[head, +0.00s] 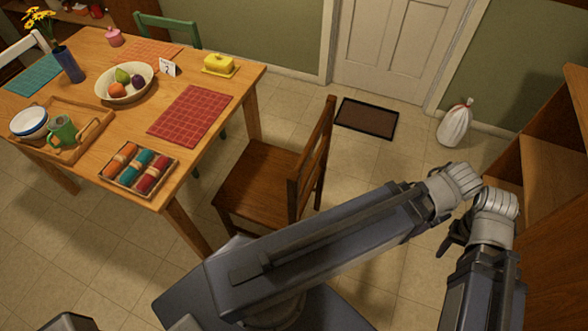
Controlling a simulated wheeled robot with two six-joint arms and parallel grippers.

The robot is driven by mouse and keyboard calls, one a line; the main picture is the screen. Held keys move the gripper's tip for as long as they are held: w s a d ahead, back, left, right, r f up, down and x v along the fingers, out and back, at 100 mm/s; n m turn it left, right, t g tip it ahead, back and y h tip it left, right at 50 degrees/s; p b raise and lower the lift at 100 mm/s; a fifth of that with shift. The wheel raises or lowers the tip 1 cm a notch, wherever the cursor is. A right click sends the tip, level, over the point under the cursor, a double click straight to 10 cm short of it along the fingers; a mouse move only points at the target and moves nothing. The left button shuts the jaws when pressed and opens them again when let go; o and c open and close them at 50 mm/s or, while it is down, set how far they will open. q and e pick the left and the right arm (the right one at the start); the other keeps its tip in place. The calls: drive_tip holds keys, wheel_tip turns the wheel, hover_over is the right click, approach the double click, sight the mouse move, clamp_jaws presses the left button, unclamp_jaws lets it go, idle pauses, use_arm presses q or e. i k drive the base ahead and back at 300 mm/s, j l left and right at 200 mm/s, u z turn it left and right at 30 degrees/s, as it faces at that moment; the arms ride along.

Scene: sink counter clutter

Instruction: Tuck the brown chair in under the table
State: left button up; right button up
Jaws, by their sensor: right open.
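The brown chair (258,186) stands upright on the tiled floor at the right side of the wooden table (216,92). Its seat faces the table and its slatted back (312,160) is on the side away from it. A strip of floor shows between the seat and the table edge.
A green chair (168,28) stands at the table's far side. A dark doormat (367,118) and a white bag (455,124) lie near the door. A wooden shelf (550,160) bounds the right. The table carries a bowl, tray and yarn box. Floor between chair and mat is clear.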

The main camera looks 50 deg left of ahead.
sight(270, 186)
drive_tip(key=i+l+u, duration=0.15)
drive_tip(key=l+u, duration=0.15)
drive_tip(key=i+l+u, duration=0.1)
drive_tip(key=l+u, duration=0.25)
drive_tip(key=l, duration=0.15)
drive_tip(key=i+l+u, duration=0.1)
drive_tip(key=l+u, duration=0.2)
drive_tip(key=l, duration=0.15)
